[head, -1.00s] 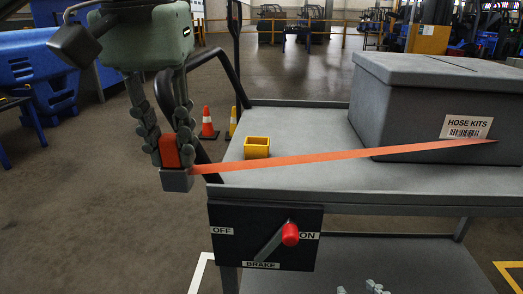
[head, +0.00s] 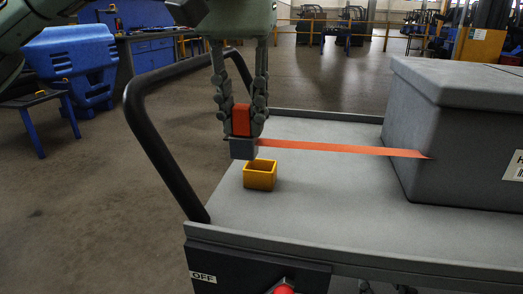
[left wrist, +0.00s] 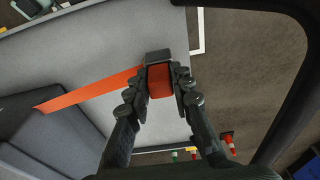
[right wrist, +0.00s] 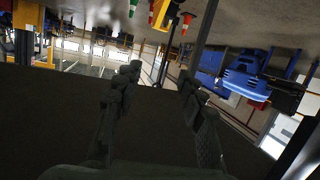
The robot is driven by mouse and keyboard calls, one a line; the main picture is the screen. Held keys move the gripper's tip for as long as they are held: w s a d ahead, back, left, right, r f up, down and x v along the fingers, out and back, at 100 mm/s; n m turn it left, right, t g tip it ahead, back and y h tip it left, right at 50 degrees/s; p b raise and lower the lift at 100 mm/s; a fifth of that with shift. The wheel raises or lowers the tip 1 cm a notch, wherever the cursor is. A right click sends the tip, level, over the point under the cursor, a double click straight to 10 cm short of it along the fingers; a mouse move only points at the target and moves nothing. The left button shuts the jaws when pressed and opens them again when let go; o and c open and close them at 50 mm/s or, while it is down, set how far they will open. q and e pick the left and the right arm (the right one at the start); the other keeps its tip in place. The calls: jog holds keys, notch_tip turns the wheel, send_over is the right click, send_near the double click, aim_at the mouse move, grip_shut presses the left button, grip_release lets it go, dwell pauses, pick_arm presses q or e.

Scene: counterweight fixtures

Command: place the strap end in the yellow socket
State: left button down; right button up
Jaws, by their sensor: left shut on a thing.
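My left gripper (head: 241,116) is shut on the strap end, an orange block (head: 241,122) with a grey lower block (head: 243,149). The orange strap (head: 340,149) runs from it to the grey box on the cart. The yellow socket (head: 260,176) stands open-topped on the cart top. The strap end hangs upright, above and slightly left of the socket in the head view, seemingly apart from it. The left wrist view shows the orange block (left wrist: 160,82) between the fingers; the socket is not visible there. My right gripper (right wrist: 158,80) is open and empty in the right wrist view.
The grey box (head: 435,135) fills the right of the cart top (head: 330,215). A black handle (head: 150,135) rises at the cart's left end. A brake panel (head: 235,280) is on the front. The cart top between socket and box is clear.

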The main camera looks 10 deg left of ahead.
pick_arm(q)
jog(key=w+f, duration=0.1)
jog(key=f, duration=0.1)
jog(key=w+f, duration=0.2)
jog(key=w+d+f, duration=0.1)
jog(key=f, duration=0.2)
jog(key=shift+w+d+b, duration=0.1)
jog(key=shift+w+b, duration=0.2)
jog(key=shift+w, duration=0.1)
pick_arm(e)
jog(key=r, duration=0.1)
jog(key=a+r+t, duration=0.1)
jog(key=r+y, duration=0.1)
jog(key=shift+w+a, duration=0.2)
jog(key=shift+a, duration=0.1)
jog(key=shift+a+r+t, duration=0.15)
jog(key=shift+r+t, duration=0.1)
jog(key=shift+t, duration=0.05)
pick_arm(q)
jog(key=c, duration=1.3)
grip_release()
jog(key=shift+f, duration=0.1)
jog(key=shift+c, duration=0.2)
pick_arm(e)
jog(key=shift+r, duration=0.15)
